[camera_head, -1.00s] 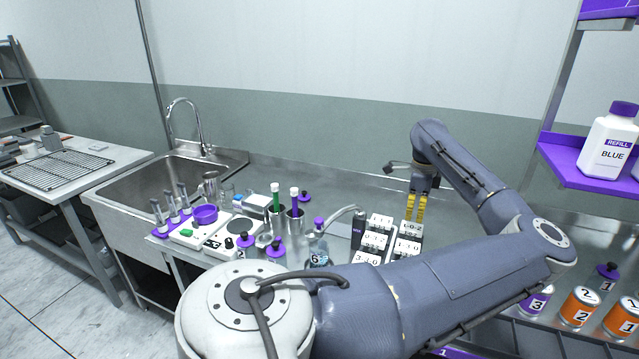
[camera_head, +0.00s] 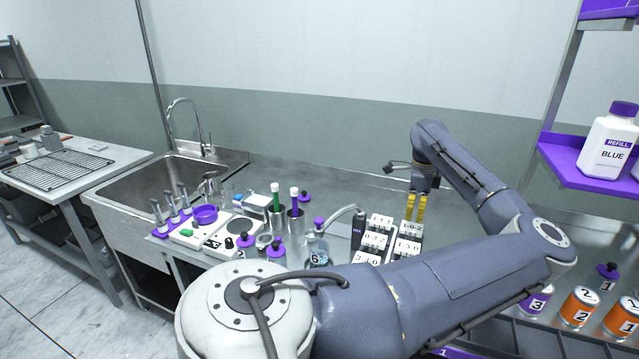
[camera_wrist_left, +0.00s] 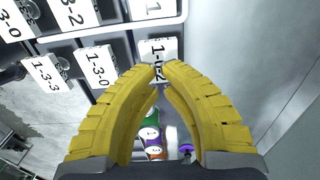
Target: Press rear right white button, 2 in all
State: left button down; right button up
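The white-faced blocks stand in two columns on the steel counter. The rear right white button (camera_head: 411,228) is at the back of the right column, and its face with the label 1-0-2 (camera_wrist_left: 158,54) shows in the left wrist view. My left gripper (camera_head: 415,221) points down at this rear right block. Its yellow fingertips (camera_wrist_left: 159,67) are together with nothing seen between them, right at the label's edge and partly covering it. I cannot tell whether they touch the button. My right gripper is not in view.
Other labelled white buttons (camera_head: 376,241) stand close to the left. A flask (camera_head: 317,250) with a tube is beside them. Metal cups with green and purple tubes (camera_head: 285,212) stand further left. A purple shelf (camera_head: 565,165) is at the right. Counter behind the blocks is clear.

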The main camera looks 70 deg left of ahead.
aim_at(412, 227)
pick_arm(q)
jog(key=shift+f, duration=0.15)
jog(key=shift+f, duration=2.3)
jog(key=shift+r, duration=1.25)
jog(key=shift+f, duration=0.25)
jog(key=shift+f, duration=1)
jog(key=shift+r, duration=2.45)
